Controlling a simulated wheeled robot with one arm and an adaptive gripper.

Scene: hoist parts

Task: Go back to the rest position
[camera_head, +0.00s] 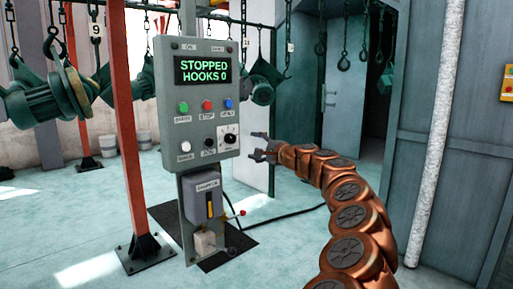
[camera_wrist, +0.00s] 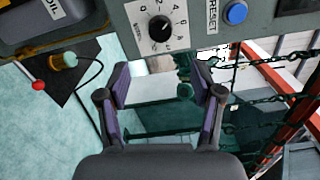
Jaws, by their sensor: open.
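My gripper (camera_head: 262,148) is in the middle of the head view, at the end of my orange-brown arm. It is just right of the lower part of a grey control panel (camera_head: 170,135), and no contact with the panel shows. In the wrist view my gripper (camera_wrist: 163,88) has its two fingers apart with nothing held between them. The panel's screen (camera_head: 202,70) reads "STOPPED HOOKS 0". A dial (camera_head: 229,138) and a blue button (camera_head: 229,104) are on the panel's face. The dial (camera_wrist: 159,29) and the blue button (camera_wrist: 235,13), labelled RESET, also show in the wrist view.
A red post (camera_head: 127,130) stands left of the panel. A lower box (camera_head: 207,203) with a yellow-marked slot hangs below it, near a red-tipped lever (camera_head: 242,212). Hooks hang on chains (camera_head: 345,55) at the back. A grey wall (camera_head: 440,150) is on the right. Pale floor (camera_head: 70,235) is open at the left.

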